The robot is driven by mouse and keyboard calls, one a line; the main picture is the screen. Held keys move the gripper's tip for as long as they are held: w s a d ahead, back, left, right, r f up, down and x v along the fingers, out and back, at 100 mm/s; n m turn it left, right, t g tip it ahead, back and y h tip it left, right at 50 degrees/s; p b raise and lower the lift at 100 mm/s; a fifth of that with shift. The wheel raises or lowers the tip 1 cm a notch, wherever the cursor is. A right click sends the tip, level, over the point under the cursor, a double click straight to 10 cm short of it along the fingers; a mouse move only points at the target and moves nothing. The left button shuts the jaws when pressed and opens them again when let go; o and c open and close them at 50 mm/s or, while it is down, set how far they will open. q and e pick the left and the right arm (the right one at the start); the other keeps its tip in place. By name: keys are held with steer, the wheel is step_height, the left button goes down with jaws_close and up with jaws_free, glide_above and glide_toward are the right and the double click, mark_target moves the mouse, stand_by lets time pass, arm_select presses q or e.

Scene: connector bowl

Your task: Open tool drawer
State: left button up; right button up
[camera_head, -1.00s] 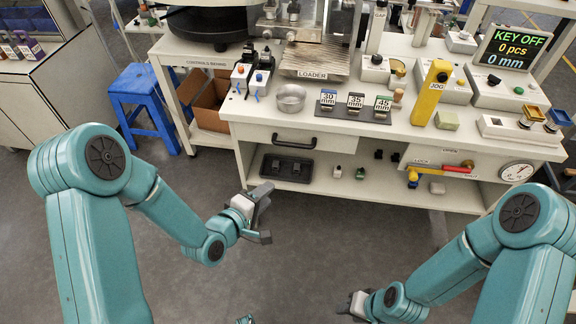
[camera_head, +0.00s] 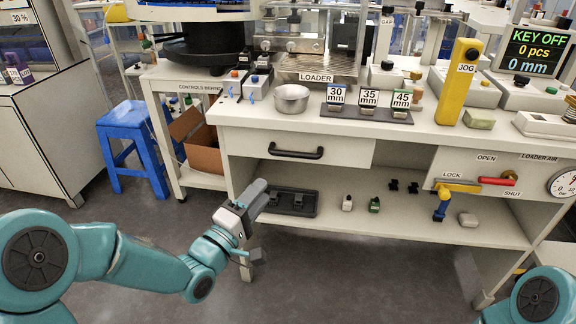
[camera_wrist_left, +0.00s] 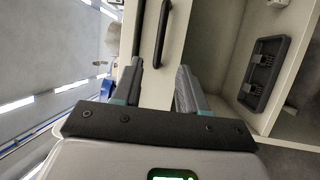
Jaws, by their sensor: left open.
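The tool drawer (camera_head: 318,150) is a cream front under the bench top, and it looks shut. Its dark bar handle (camera_head: 296,152) runs across the front. In the left wrist view the handle (camera_wrist_left: 162,32) stands upright in the picture, ahead of my fingers. My left gripper (camera_head: 262,222) is open and empty, below and in front of the drawer, apart from the handle. Its two fingers also show in the left wrist view (camera_wrist_left: 160,85), with the drawer front beyond them. My right gripper is outside the frame; only part of my right arm shows at the lower right.
The lower shelf (camera_head: 400,222) holds a black tray (camera_head: 290,202) and small bottles (camera_head: 374,204). A yellow-handled lock lever (camera_head: 442,205) is on the right. A blue stool (camera_head: 128,125) and cardboard box (camera_head: 200,150) stand left. The floor before the bench is clear.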

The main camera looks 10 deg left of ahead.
mark_target(291, 156)
arm_select(q)
steer(key=b+x, duration=0.1)
steer(key=x, duration=1.1)
steer(key=shift+w+d+b, duration=0.1)
steer(key=shift+w+b, duration=0.1)
steer(key=shift+b, duration=0.15)
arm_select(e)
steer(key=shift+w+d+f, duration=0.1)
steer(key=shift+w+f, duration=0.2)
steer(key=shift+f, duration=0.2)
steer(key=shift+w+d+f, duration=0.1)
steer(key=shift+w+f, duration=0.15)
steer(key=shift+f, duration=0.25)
arm_select(q)
jaws_close()
